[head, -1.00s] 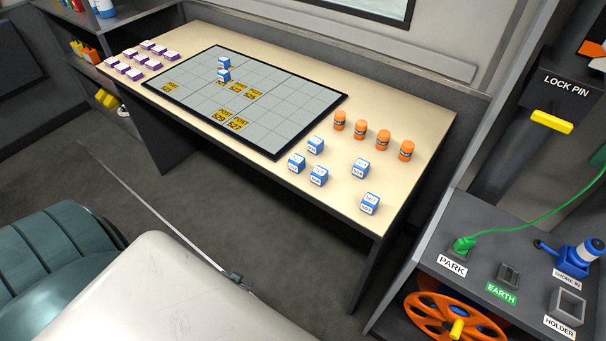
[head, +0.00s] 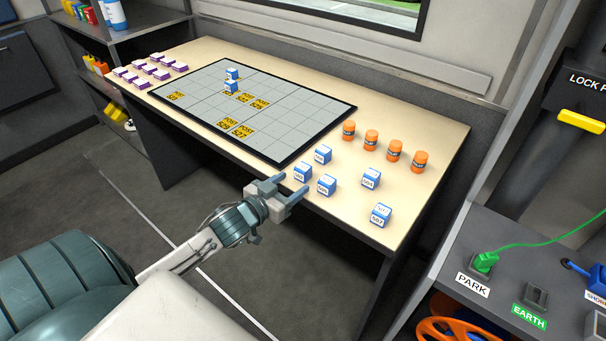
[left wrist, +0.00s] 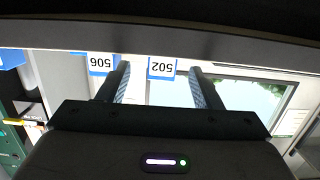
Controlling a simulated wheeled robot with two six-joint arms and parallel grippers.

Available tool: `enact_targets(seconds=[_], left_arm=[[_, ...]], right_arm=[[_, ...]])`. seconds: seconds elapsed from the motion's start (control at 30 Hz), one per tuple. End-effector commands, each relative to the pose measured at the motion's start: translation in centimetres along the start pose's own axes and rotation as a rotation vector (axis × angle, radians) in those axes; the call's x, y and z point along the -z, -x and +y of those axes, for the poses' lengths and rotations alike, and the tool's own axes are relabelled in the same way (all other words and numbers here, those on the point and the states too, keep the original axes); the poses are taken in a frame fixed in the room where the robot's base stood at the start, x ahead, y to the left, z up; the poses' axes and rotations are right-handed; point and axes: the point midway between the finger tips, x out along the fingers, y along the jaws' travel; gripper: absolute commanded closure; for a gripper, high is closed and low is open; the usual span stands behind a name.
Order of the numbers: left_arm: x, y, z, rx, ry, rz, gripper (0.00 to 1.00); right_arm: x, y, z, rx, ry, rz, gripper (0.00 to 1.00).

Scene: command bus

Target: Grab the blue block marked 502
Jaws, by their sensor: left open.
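The blue block marked 502 (head: 302,173) has a white top and stands on the table near its front edge. Its label is hard to read in the head view. In the left wrist view, the block (left wrist: 162,67) shows upside down between my fingertips in the picture, with 502 legible. My left gripper (head: 294,185) is open and empty, just in front of the table edge, its fingers pointing toward this block and apart from it. My right gripper is not in view.
The block marked 506 (head: 326,186) stands close to the right of 502, and another block (head: 323,155) stands behind. Two more blue blocks and several orange canisters (head: 371,140) are further right. A dark-framed grid board (head: 205,100) lies to the left.

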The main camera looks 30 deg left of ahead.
Motion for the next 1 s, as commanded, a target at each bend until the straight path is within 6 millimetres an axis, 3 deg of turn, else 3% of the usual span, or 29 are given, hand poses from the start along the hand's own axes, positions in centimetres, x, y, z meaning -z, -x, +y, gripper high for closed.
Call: enact_targets(seconds=[0.1,0.3,0.7,1.0], left_arm=[[-0.1,-1.6,-0.1,0.004,0.004,0.001,0.41],[0.0,-2.8,-0.1,0.002,0.001,-0.001,0.41],[1.1,-7.3,-0.4,0.003,0.002,-0.001,0.41],[1.0,-7.9,-0.4,0.002,-0.001,-0.002,0.41]], right_arm=[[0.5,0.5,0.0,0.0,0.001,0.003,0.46],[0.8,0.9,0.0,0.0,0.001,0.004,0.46],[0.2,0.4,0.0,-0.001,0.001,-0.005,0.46],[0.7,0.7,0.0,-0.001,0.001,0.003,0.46]])
